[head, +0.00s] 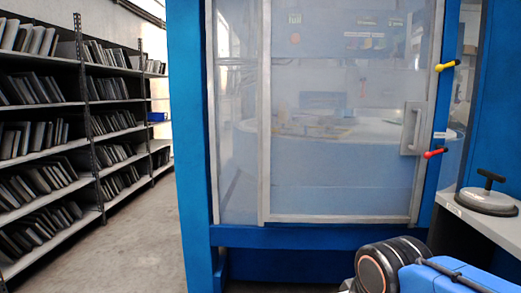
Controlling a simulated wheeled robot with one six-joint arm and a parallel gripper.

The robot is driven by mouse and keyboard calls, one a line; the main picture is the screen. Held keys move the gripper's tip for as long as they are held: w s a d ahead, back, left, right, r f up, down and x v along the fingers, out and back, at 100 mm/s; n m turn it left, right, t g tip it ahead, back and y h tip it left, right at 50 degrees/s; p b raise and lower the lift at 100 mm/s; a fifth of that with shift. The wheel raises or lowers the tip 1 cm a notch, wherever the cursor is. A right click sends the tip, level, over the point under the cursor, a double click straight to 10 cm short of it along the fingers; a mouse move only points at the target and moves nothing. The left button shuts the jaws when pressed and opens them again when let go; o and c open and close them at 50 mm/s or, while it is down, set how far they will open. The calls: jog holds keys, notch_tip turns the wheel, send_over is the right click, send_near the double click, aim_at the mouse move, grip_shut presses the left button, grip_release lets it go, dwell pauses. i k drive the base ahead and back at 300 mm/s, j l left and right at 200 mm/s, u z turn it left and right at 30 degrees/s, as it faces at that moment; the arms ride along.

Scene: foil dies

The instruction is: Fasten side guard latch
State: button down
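A blue machine (188,130) stands in front of me. Its clear guard door (335,180) has a grey metal frame and a grey pull handle (411,128) at its right side. The door's right edge appears to lie against the blue right post. On that post are a yellow-handled lever (446,66) above and a red-handled lever (435,152) below, both sticking out sideways. I cannot tell which is the side guard latch or whether either is fastened. My arm shows at the bottom right, below the door; my gripper is out of the picture.
A grey bench (463,213) at the right holds a round grey disc with a black handle (487,198). Shelving (65,105) full of dark plates lines the left wall. The floor (135,240) between shelving and machine is clear.

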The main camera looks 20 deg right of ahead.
aim_at(439, 67)
jog(key=z, duration=1.45)
jog(key=i+j, duration=0.4)
jog(key=j, duration=0.2)
jog(key=i+j+u, duration=0.15)
jog(key=i+j, duration=0.25)
jog(key=j, duration=0.15)
